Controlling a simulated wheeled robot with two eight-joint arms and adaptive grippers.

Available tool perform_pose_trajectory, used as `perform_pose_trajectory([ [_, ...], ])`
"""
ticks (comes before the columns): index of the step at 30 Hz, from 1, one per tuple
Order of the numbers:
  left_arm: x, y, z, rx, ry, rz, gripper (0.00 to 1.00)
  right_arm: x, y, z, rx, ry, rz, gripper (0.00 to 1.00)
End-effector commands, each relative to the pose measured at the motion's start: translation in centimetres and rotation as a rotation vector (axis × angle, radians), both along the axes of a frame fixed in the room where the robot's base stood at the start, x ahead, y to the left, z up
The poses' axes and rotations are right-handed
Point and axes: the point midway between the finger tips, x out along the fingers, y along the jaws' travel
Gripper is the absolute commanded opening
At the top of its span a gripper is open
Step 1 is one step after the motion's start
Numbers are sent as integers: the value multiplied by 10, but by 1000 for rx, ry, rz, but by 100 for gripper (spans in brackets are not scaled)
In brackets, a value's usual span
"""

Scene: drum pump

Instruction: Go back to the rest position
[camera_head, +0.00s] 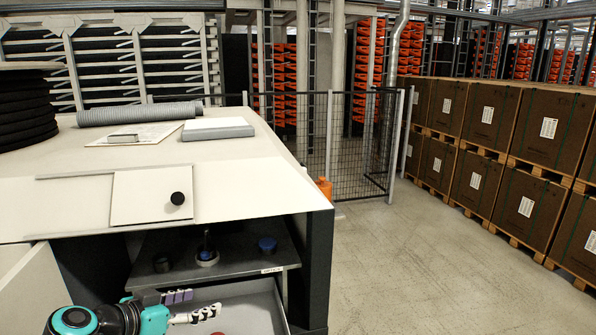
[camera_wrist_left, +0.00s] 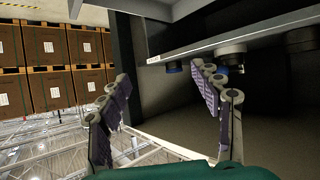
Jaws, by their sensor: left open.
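My left gripper (camera_head: 196,304) is at the lower left of the head view, at the front of the open cabinet. It is below the shelf (camera_head: 285,258) and over the grey drawer (camera_head: 262,300). In the wrist view its two fingers (camera_wrist_left: 165,88) stand wide apart with nothing between them. My right gripper is not in view. On the shelf stand a dark round part (camera_head: 162,264), a pale ring-like part with blue (camera_head: 207,257) and a blue cap-like part (camera_head: 267,244).
The white cabinet top (camera_head: 240,160) holds a grey roll (camera_head: 140,113), a sheet of paper and a grey-and-white block (camera_head: 217,129). A reddish thing (camera_head: 217,333) shows at the bottom edge. Stacked boxes (camera_head: 488,115) on pallets stand right; the floor (camera_head: 400,260) between is clear.

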Motion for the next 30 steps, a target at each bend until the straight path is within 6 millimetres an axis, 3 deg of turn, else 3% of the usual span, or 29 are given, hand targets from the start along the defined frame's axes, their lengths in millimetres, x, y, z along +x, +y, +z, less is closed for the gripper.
perform_pose_trajectory([
  [5, -21, -21, -27, 7, 113, 27, 65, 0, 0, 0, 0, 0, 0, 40],
  [13, -74, -48, -87, 60, 324, 150, 65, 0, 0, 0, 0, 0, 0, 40],
  [19, -120, -51, -132, 126, 429, 310, 65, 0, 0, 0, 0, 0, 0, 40],
  [24, -151, -42, -162, 177, 434, 465, 65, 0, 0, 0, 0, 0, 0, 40],
  [30, -150, -38, -214, 175, 433, 488, 65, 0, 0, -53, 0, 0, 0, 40],
])
